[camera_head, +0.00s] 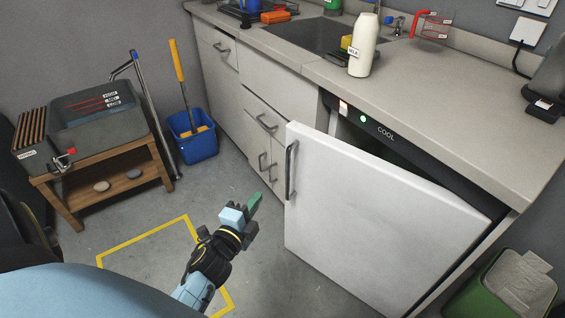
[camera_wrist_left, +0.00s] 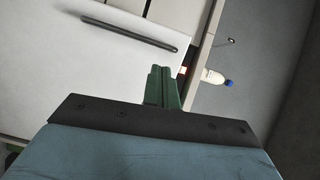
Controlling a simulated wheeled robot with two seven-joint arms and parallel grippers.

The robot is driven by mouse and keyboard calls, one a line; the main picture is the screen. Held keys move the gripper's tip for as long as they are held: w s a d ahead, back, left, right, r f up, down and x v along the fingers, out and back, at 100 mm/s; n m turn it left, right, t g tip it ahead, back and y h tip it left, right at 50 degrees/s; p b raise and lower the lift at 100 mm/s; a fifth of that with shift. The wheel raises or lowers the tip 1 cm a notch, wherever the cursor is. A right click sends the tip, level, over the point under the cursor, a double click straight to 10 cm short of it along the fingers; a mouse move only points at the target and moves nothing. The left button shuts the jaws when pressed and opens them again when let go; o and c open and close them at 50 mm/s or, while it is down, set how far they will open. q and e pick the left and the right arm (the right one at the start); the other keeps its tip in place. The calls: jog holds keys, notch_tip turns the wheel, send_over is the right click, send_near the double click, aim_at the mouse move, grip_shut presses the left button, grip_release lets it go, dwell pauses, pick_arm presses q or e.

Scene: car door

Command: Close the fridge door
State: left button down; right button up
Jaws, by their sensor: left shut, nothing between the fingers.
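The white fridge door (camera_head: 375,225) stands partly open under the counter, its free edge swung out toward the left in the head view. A dark vertical handle (camera_head: 291,170) is near that edge; the handle also shows in the left wrist view (camera_wrist_left: 130,33). My left gripper (camera_head: 254,203) has green fingers, which are shut and empty. It is left of the door's free edge, apart from it in the head view. The fingers also show in the left wrist view (camera_wrist_left: 162,86). The dark fridge panel (camera_head: 375,130) reads COOL. My right gripper is not in view.
A counter (camera_head: 430,120) with a milk bottle (camera_head: 363,45) runs above the fridge. A green bin (camera_head: 505,285) stands at the lower right. A blue bucket (camera_head: 193,142) and a wooden stand (camera_head: 110,180) are at the left. Floor around my gripper is clear.

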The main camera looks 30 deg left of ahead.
pick_arm(q)
jog(key=m+h, duration=0.1)
jog(key=m, duration=0.1)
jog(key=b, duration=0.2)
send_near(287, 162)
jog(key=shift+t, duration=0.3)
jog(key=w, duration=0.5)
jog(key=shift+w+a+f, duration=0.2)
jog(key=shift+w+a, duration=0.05)
jog(key=shift+w, duration=0.05)
jog(key=shift+w+b, duration=0.3)
jog(key=shift+w, duration=0.3)
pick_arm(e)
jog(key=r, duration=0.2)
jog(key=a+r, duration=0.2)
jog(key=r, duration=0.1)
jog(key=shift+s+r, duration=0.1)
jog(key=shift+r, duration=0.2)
